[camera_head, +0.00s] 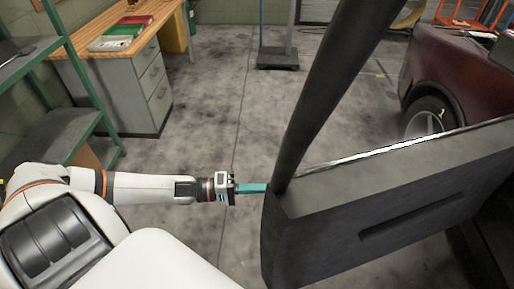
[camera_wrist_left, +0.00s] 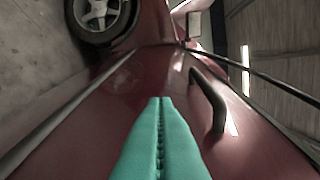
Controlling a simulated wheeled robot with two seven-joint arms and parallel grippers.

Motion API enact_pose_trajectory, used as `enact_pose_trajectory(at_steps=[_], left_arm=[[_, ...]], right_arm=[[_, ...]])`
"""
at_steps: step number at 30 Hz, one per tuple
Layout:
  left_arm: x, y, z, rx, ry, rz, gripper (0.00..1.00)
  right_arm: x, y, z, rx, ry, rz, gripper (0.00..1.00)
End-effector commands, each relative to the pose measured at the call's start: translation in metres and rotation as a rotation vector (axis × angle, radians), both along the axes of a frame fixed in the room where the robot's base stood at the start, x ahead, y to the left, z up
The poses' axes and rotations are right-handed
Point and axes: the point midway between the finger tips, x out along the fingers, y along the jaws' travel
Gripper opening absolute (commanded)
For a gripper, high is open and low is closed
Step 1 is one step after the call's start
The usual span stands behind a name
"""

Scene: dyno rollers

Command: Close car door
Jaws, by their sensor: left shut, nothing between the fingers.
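The car door (camera_head: 370,215) stands open on the right in the head view, its dark inner side and slanted window frame toward me. In the left wrist view its dark red outer panel (camera_wrist_left: 100,135) fills the lower part, with a dark handle (camera_wrist_left: 208,100) right of my fingers. My left gripper (camera_head: 255,188) is shut and empty, its teal fingers reaching the door's near edge from the left. Their tips (camera_wrist_left: 160,100) lie over the red panel; I cannot tell whether they touch. The red car body (camera_head: 455,70) is at the upper right. My right gripper is not in view.
A wooden-topped desk (camera_head: 115,30) with drawers and a green-framed shelf (camera_head: 85,75) stand at the left. A dark-based stand (camera_head: 278,58) is at the back. Grey floor (camera_head: 205,110) between desk and door is clear. A car wheel (camera_head: 428,118) shows beyond the door.

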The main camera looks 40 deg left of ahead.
Motion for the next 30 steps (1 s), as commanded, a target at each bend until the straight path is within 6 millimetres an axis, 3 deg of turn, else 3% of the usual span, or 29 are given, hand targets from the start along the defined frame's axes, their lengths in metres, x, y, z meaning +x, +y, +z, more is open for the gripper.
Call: enact_pose_trajectory(at_steps=[9,18,30], left_arm=[[0.046,-0.053,0.0,-0.002,-0.004,0.002,0.0],[0.024,-0.082,-0.007,0.002,0.0,0.002,0.0],[0.022,-0.084,-0.008,0.003,-0.001,0.003,0.0]], right_arm=[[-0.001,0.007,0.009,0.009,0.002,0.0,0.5],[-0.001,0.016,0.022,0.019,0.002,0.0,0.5],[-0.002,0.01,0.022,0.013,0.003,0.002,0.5]])
